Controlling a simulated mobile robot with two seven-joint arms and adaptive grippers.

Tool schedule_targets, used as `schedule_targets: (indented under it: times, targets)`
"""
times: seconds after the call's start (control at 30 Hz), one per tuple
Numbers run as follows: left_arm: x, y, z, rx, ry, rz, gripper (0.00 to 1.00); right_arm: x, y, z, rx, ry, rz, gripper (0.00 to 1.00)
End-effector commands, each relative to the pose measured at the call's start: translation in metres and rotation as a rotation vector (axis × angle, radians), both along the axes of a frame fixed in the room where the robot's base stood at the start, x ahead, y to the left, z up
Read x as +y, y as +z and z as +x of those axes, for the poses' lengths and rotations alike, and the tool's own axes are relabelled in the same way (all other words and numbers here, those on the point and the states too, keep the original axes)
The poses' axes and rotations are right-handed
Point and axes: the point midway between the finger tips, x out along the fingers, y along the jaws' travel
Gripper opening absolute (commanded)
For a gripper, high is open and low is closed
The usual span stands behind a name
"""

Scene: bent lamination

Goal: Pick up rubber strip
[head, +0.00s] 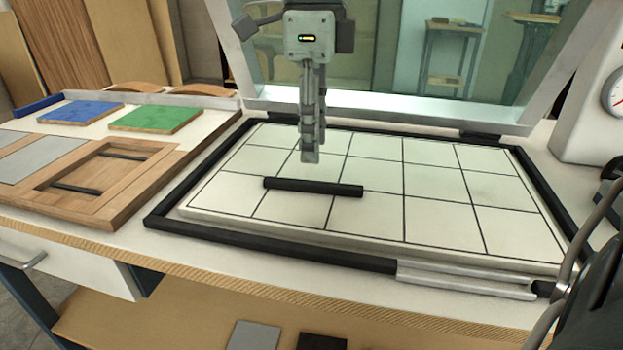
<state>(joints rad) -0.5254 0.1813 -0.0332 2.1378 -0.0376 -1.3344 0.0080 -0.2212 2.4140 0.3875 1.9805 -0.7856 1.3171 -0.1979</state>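A black rubber strip (313,187) lies flat on the white gridded bed (435,232), left of its middle, running left to right in the head view. My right gripper (311,157) points down from above, its fingertips a little higher in the picture than the strip. A pale band of bed shows between fingertips and strip, and the gripper does not hold it. I see the fingers nearly edge-on, one overlapping the other, so I cannot tell how far apart they are. My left gripper is not in view.
A black rim (275,246) surrounds the bed, and a raised glass-panelled lid (390,113) stands behind. On the left are a wooden tray (117,205) with two dark strips, a blue panel (80,112) and a green panel (157,117). A gauge housing (585,125) stands at right.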

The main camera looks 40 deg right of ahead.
Motion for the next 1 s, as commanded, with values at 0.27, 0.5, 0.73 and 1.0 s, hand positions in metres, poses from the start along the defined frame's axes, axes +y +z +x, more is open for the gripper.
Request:
schedule_targets:
  times: [0.27,0.5,0.73,1.0]
  targets:
    - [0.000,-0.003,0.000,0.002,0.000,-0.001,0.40,-0.002,-0.037,-0.002,0.006,0.000,0.002,0.38]
    - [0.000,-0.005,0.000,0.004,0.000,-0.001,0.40,-0.003,-0.062,-0.001,0.001,-0.001,0.001,0.38]
    - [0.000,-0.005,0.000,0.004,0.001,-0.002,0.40,-0.003,-0.063,-0.001,0.000,-0.001,0.001,0.37]
    - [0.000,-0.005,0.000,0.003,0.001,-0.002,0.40,-0.003,-0.063,-0.001,0.000,0.000,0.001,0.03]
